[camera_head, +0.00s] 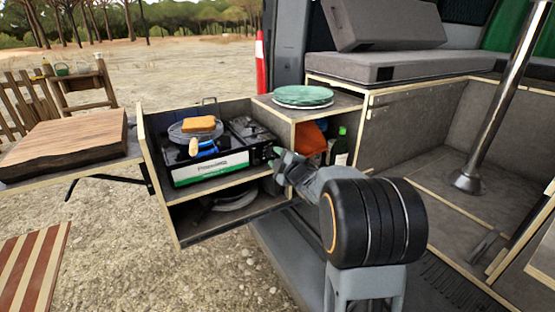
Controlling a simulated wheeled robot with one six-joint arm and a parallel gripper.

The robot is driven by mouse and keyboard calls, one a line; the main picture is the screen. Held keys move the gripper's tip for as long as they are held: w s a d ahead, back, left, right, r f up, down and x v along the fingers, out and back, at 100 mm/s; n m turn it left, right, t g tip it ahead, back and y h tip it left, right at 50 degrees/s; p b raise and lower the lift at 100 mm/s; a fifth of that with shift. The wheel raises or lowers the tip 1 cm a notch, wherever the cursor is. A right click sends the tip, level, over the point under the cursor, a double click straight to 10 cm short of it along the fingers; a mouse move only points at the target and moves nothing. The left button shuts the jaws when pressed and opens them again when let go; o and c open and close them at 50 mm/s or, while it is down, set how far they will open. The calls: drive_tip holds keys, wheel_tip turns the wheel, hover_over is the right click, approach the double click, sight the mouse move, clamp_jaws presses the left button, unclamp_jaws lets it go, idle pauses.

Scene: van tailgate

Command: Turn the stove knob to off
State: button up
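The portable gas stove (210,167) stands on the upper shelf of the pull-out wooden kitchen unit. Its front has a white and green label. The dark control panel is at the stove's right end, and the black knob (267,153) there is small and hard to make out. My gripper (279,163) is at this right end, close in front of the knob. I cannot tell whether it touches the knob. Its fingers are small and partly hidden by my arm, so their opening does not show.
A round grill pan (191,132) with bread (198,124) and a blue-handled item (204,148) sit on the stove. Green plates (303,95) lie on the cabinet to the right. A wooden board (66,142) is left.

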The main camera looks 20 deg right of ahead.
drive_tip(key=shift+w, duration=0.1)
drive_tip(key=shift+c, duration=0.2)
clamp_jaws()
drive_tip(key=shift+m, duration=0.4)
drive_tip(key=m+p, duration=0.2)
drive_tip(key=m, duration=0.4)
drive_tip(key=shift+r+p, duration=0.15)
drive_tip(key=shift+p, duration=0.25)
drive_tip(key=m+p, duration=0.2)
drive_tip(key=m, duration=0.4)
drive_tip(key=shift+p, duration=0.4)
drive_tip(key=shift+m, duration=0.3)
